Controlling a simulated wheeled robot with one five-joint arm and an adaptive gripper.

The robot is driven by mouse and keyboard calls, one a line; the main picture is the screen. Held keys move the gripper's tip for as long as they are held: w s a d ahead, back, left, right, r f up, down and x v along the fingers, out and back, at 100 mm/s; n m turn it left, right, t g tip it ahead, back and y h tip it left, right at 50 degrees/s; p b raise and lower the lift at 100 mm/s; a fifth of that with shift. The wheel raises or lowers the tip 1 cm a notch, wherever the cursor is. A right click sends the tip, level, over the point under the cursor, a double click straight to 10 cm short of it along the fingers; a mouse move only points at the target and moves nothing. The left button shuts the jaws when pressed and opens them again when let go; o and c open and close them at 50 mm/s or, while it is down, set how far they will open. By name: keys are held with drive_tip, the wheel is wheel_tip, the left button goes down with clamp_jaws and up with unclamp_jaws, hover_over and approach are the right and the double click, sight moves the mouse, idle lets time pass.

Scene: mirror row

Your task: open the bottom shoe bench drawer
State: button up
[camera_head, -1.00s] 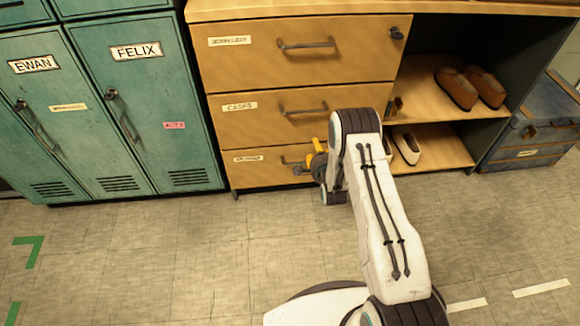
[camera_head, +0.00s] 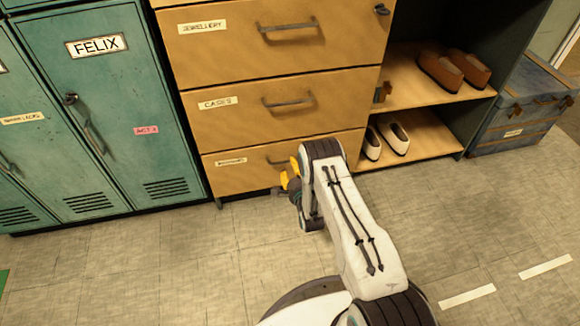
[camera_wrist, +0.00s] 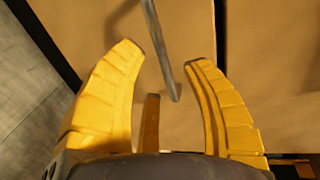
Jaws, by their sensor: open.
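The bottom drawer (camera_head: 235,180) of the wooden shoe bench is closed, flush with the drawers above. It has a small label and a dark bar handle (camera_head: 278,161), partly hidden behind my gripper. My gripper (camera_head: 291,170) is low in front of the drawer's right half, its yellow fingers at the handle's right side. In the wrist view, my gripper (camera_wrist: 163,55) is open.
Two closed drawers, the cases drawer (camera_head: 225,118) and the jewellery drawer (camera_head: 220,55), are above. Open shelves with white shoes (camera_head: 396,137) and brown shoes (camera_head: 455,72) are right. Green lockers (camera_head: 95,110) stand left, a blue trunk (camera_head: 520,110) far right. The floor (camera_head: 160,265) in front is clear.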

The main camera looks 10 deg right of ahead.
drive_tip(key=shift+b+x, duration=1.55)
drive_tip(key=shift+x, duration=0.6)
clamp_jaws()
